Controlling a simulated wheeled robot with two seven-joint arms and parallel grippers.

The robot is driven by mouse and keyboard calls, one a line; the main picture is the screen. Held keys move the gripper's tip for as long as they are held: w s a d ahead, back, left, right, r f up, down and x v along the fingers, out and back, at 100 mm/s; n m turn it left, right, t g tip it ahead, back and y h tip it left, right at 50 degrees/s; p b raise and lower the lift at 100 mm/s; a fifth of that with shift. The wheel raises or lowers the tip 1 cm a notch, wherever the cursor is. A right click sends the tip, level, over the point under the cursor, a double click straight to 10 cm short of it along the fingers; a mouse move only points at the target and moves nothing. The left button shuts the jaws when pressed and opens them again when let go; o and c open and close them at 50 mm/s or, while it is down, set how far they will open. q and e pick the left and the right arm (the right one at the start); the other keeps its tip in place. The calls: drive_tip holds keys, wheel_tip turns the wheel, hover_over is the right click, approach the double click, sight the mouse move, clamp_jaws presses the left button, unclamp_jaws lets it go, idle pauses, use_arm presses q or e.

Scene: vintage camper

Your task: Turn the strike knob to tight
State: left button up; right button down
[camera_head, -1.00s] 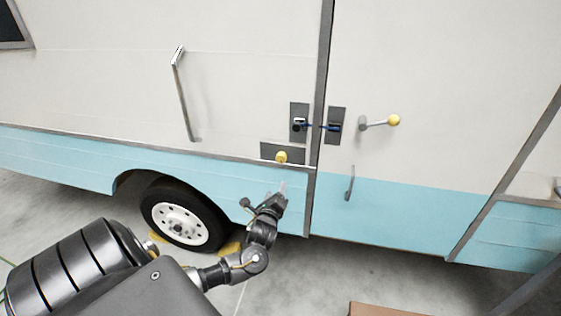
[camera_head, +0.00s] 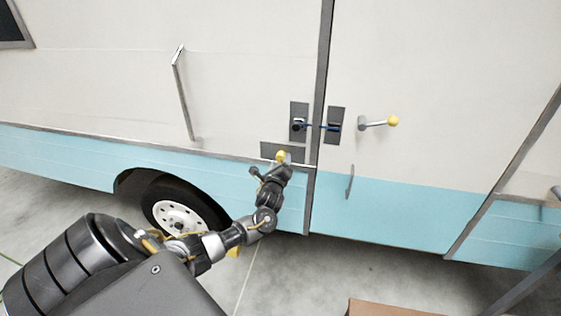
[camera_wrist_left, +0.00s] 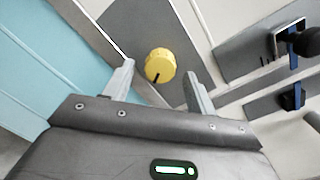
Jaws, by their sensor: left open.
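The yellow strike knob (camera_head: 281,156) sits on a dark grey plate (camera_head: 268,148) on the camper's side, left of the door seam. In the left wrist view the knob (camera_wrist_left: 160,65) is round and ridged, with a dark pointer mark at its lower left edge. My left gripper (camera_head: 284,161) is at the knob in the head view, partly covering it. In the left wrist view its open fingers (camera_wrist_left: 162,85) stand on either side of the knob, with gaps on both sides. I cannot tell whether the fingertips reach past its face. My right gripper is not in view.
A latch with a blue link (camera_head: 318,126) spans two grey plates above the knob. A lever with a yellow ball (camera_head: 392,121) is on the door at right. A grab handle (camera_head: 185,98) is at left, a wheel (camera_head: 180,217) below, a brown box (camera_head: 375,308) at bottom.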

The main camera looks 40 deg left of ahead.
use_arm(q)
drive_tip(key=shift+w+a, duration=0.3)
drive_tip(key=shift+w, duration=0.15)
drive_tip(key=c, duration=1)
